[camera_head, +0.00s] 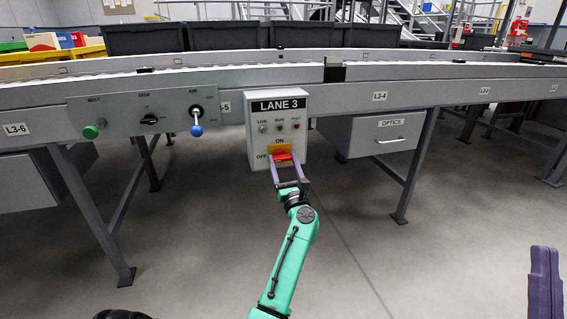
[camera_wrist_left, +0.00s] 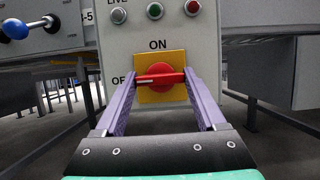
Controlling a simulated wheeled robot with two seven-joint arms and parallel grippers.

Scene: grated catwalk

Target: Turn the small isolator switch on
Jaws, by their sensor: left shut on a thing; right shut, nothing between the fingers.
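The small isolator switch is a red rotary handle (camera_wrist_left: 160,76) on a yellow plate (camera_wrist_left: 174,94), on the front of the grey LANE 3 box (camera_head: 278,109). It also shows in the head view (camera_head: 283,157). ON is printed above the plate and OFF to its left. The handle lies about level, its left end towards OFF. My left gripper (camera_head: 286,164) has its purple fingers on either end of the handle, shut on it; they also show in the left wrist view (camera_wrist_left: 160,82). My right gripper (camera_head: 545,284) is shut and empty at the lower right edge, far from the switch.
Left of the box, a grey panel carries a green button (camera_head: 90,132), a black knob (camera_head: 149,120) and a blue-tipped lever (camera_head: 196,130). An OPTICS drawer (camera_head: 380,136) hangs to the right. Conveyor legs (camera_head: 418,165) stand on both sides. The floor in front is clear.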

